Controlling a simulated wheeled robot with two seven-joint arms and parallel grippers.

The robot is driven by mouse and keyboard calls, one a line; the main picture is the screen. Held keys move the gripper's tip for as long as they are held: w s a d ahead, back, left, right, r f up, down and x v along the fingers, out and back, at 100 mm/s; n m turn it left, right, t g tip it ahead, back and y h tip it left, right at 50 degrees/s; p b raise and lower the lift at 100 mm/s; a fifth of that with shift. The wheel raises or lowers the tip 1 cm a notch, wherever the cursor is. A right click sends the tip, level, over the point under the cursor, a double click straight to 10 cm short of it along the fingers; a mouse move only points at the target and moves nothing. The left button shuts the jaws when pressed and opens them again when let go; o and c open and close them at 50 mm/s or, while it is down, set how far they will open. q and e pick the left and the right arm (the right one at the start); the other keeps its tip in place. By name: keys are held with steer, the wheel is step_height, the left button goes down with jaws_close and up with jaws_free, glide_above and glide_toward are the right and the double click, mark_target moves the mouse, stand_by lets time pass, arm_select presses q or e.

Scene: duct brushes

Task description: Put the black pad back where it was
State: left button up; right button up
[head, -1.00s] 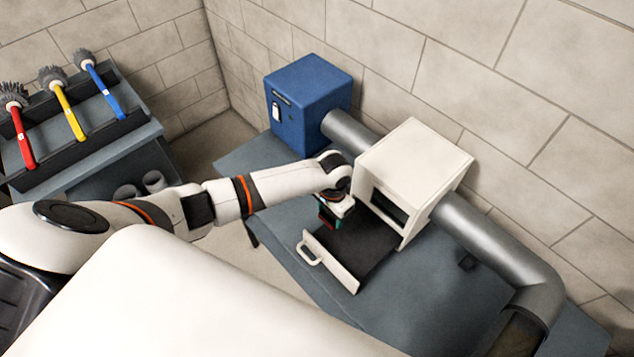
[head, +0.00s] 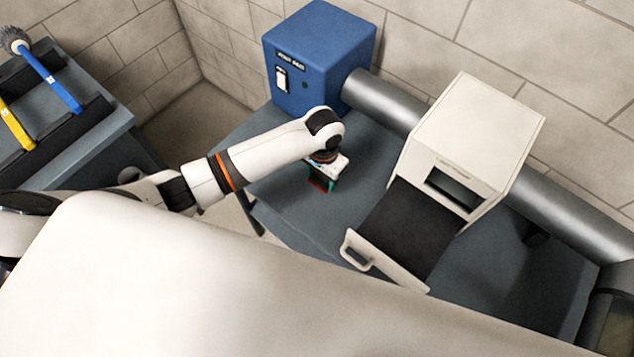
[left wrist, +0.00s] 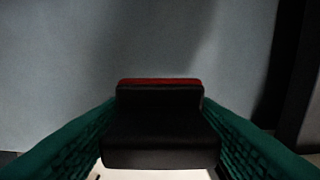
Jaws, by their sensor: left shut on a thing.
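My left gripper (head: 322,182) is shut on a small black pad with a red edge (left wrist: 160,125). In the left wrist view the pad sits between the two green fingers, with the grey table behind it. In the head view the gripper hangs over the table, left of the cream housing (head: 485,120) and clear of its pulled-out drawer (head: 400,262). A dark flat sheet (head: 410,230) lies in that drawer. The pad is mostly hidden by the gripper in the head view; I cannot tell whether it touches the table. My right gripper is not in view.
A blue box (head: 318,65) stands behind the gripper, joined to the housing by a grey pipe (head: 380,103). A rack with blue and yellow brushes (head: 50,80) is at the left. The grey table (head: 360,160) is bare between box and drawer.

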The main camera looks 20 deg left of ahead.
mark_target(321, 185)
arm_select(q)
steer(key=shift+d+f, duration=0.1)
steer(key=shift+f, duration=0.9)
step_height(321, 185, down, 3)
steer(key=shift+f, duration=0.45)
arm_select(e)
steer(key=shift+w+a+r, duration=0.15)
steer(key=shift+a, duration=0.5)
arm_select(q)
steer(key=shift+f, duration=0.15)
steer(key=o, duration=1)
steer(key=shift+c, duration=0.2)
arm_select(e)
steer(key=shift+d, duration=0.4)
